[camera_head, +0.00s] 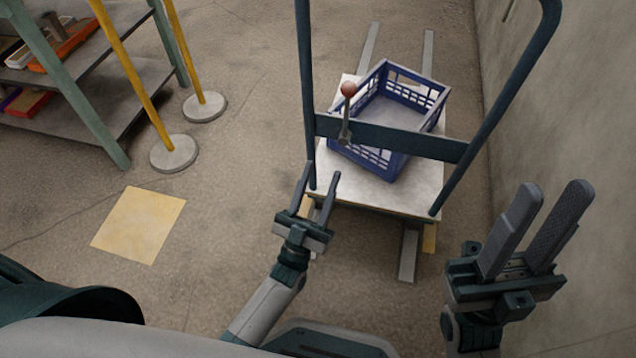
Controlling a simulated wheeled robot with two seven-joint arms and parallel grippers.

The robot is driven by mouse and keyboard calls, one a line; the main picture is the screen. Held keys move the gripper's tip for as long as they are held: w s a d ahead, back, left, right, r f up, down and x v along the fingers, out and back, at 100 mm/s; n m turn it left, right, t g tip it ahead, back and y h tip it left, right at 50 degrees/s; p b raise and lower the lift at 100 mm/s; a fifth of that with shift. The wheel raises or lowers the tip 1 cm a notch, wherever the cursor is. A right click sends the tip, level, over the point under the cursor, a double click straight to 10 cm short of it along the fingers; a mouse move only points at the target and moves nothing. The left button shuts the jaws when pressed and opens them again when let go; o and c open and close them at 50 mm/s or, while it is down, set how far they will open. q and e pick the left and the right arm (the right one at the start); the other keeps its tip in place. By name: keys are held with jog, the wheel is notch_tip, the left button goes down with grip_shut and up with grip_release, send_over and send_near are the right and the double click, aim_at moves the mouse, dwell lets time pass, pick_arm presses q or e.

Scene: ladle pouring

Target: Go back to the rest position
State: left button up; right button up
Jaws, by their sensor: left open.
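My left gripper (320,174) is in the middle of the head view, with its two fingers apart and nothing seen between them. In the picture it overlaps the lower left of the cart's frame; I cannot tell whether they touch. My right gripper (556,190) is at the lower right, near the wall. Its two thick grey fingers point up with a gap between them, and it looks empty.
A cart (415,200) with a dark tubular handle (304,80) carries a blue crate (398,165). A red-knobbed lever (348,89) rises at its crossbar. Shelves (130,85), yellow posts (130,70) and a yellow floor patch (138,225) are left. A wall (575,110) is right.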

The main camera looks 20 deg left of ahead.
pick_arm(q)
jog(key=shift+s+a+f+y, duration=0.1)
jog(key=shift+s+f+y, duration=0.2)
jog(key=shift+s+f, duration=0.15)
jog(key=shift+r, duration=0.1)
